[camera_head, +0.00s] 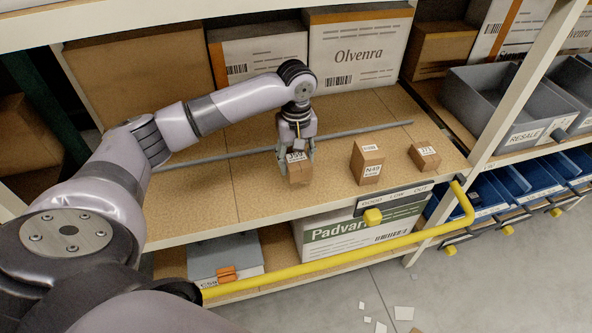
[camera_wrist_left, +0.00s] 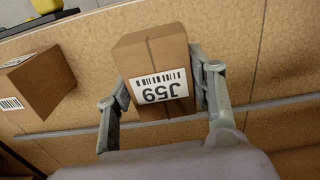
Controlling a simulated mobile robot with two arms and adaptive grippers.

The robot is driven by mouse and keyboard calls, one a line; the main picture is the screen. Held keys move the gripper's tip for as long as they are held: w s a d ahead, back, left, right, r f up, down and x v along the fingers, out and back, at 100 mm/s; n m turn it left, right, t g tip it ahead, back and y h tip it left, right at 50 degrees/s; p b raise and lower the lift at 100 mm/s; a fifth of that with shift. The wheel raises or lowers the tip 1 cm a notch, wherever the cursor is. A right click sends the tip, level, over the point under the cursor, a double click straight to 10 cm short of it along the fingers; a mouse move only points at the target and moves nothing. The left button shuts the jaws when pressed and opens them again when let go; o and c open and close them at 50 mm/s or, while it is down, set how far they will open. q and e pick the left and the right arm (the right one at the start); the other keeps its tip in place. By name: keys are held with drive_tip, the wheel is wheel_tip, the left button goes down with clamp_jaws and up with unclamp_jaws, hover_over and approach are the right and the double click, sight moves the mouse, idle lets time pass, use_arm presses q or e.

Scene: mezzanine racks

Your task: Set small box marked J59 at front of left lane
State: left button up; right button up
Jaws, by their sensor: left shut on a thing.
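The small brown box marked J59 (camera_head: 300,174) is between the fingers of my left gripper (camera_head: 296,158), over the middle of the tan shelf board (camera_head: 195,205). In the left wrist view the box (camera_wrist_left: 152,52) shows its white J59 label upside down, with the gripper (camera_wrist_left: 160,105) fingers on either side of it. I cannot tell whether its base touches the board. A thin grey rod (camera_head: 365,130) runs across the board behind the held box. Faint seams divide the board. My right gripper is not in view.
Two small boxes stand to the right, one marked N-something (camera_head: 367,163) and one smaller (camera_head: 424,156). Large cartons (camera_head: 355,50) stand at the back. A yellow rail (camera_head: 330,265) runs along the front. The board left of the held box is clear.

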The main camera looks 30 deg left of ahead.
sight(299, 163)
use_arm(q)
drive_tip(key=d+r+p, duration=0.1)
drive_tip(key=s+r+p, duration=0.1)
drive_tip(key=shift+s+d+p, duration=0.2)
drive_tip(key=shift+d+p, duration=0.15)
drive_tip(key=s+d+r+p, duration=0.2)
drive_tip(key=s+d+p, duration=1.3)
drive_tip(key=d+p, duration=0.3)
drive_tip(key=shift+s+p, duration=0.2)
drive_tip(key=shift+p, duration=0.2)
